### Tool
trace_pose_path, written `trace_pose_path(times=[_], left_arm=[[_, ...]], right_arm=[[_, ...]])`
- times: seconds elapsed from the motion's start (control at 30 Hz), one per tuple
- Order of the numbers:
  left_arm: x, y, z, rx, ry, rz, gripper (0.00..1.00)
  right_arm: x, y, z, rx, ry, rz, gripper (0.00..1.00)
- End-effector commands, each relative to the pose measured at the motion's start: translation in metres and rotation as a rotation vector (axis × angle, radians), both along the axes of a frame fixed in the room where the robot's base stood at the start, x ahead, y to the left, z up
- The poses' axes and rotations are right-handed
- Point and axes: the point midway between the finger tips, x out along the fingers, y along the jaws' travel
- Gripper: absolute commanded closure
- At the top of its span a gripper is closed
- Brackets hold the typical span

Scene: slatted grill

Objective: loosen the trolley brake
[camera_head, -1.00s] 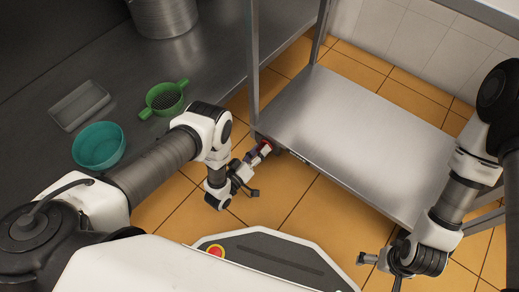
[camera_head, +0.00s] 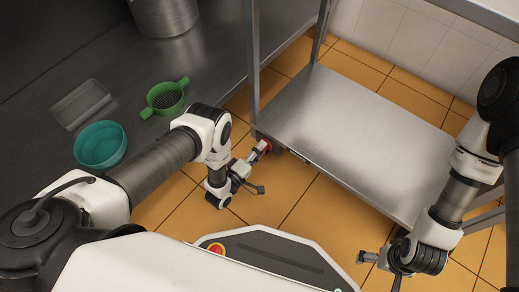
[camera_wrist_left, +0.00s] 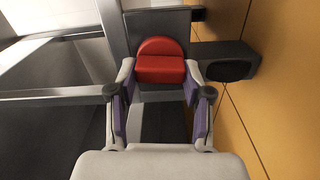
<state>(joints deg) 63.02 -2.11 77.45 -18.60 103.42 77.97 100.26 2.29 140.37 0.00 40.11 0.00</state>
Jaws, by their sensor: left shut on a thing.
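The trolley (camera_head: 350,135) is a steel frame with a low shelf. Its brake is a red tab on a dark caster at the near left corner; the red tab (camera_wrist_left: 162,62) shows clearly in the left wrist view and is small in the head view (camera_head: 268,147). My left gripper (camera_head: 262,149) is at that corner, low over the floor. In the left wrist view its two fingers are shut on the red tab, one on each side. My right gripper (camera_head: 377,262) is at the lower right, away from the brake; its fingers are too unclear to read.
A steel counter (camera_head: 50,125) on the left bears a teal bowl (camera_head: 100,145), a green strainer (camera_head: 165,98), a grey tray (camera_head: 80,104) and a metal pot (camera_head: 164,15). A trolley leg (camera_head: 252,70) rises close to my left gripper. Orange floor tiles (camera_head: 300,205) lie clear before the trolley.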

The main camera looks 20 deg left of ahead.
Motion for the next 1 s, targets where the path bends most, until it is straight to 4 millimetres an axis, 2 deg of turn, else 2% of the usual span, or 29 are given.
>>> trace_pose_path(times=[0.43,0.47,0.5,0.53,0.87,1.0], left_arm=[[0.0,0.001,-0.001,-0.009,0.005,0.001,0.85],[0.0,0.001,-0.001,-0.009,0.005,0.001,0.43],[0.0,0.001,-0.001,-0.009,0.005,0.001,0.29],[0.0,0.001,-0.001,-0.009,0.005,0.001,0.25],[-0.003,0.001,-0.001,-0.009,0.005,0.0,0.25],[-0.022,0.008,-0.002,-0.008,0.009,0.001,0.25]], right_arm=[[0.0,0.0,0.0,0.0,0.0,0.0,0.0],[0.0,0.0,0.0,0.0,0.0,0.0,0.0],[0.0,0.0,0.0,0.0,0.0,0.0,0.0],[0.0,0.0,0.0,0.0,0.0,0.0,0.0],[0.0,0.0,0.0,0.0,0.0,0.0,0.0],[0.0,0.0,0.0,0.0,0.0,0.0,0.0]])
